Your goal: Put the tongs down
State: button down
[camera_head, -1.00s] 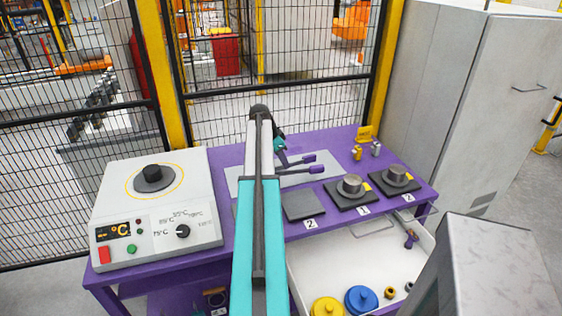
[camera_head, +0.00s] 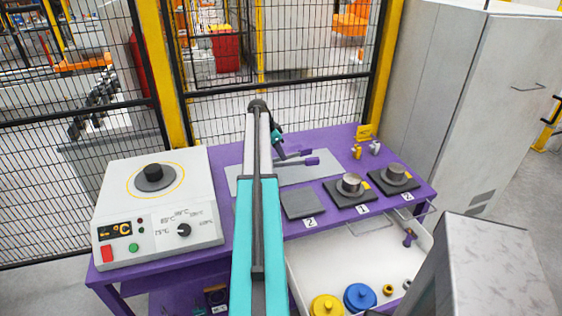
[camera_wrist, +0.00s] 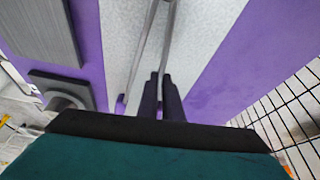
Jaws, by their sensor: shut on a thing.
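The fingers are mostly hidden by my arm in the head view and by the dark gripper edge in the wrist view. I cannot tell whether the tongs touch the mat.
A white heater (camera_head: 155,215) with a dial stands at the left. A bare dark pad (camera_head: 304,204) and two pads with metal pieces (camera_head: 350,183) (camera_head: 396,175) lie to the right. Small fittings (camera_head: 375,148) stand behind them. An open drawer (camera_head: 335,262) holds coloured parts below.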

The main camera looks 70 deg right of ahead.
jog(key=shift+f+p, duration=0.7)
jog(key=shift+f, duration=1)
jog(key=shift+f, duration=0.2)
jog(key=c, duration=1.9)
grip_release()
jog(key=shift+r, duration=0.25)
jog(key=shift+b+v, duration=1.65)
jog(key=shift+v, duration=4.3)
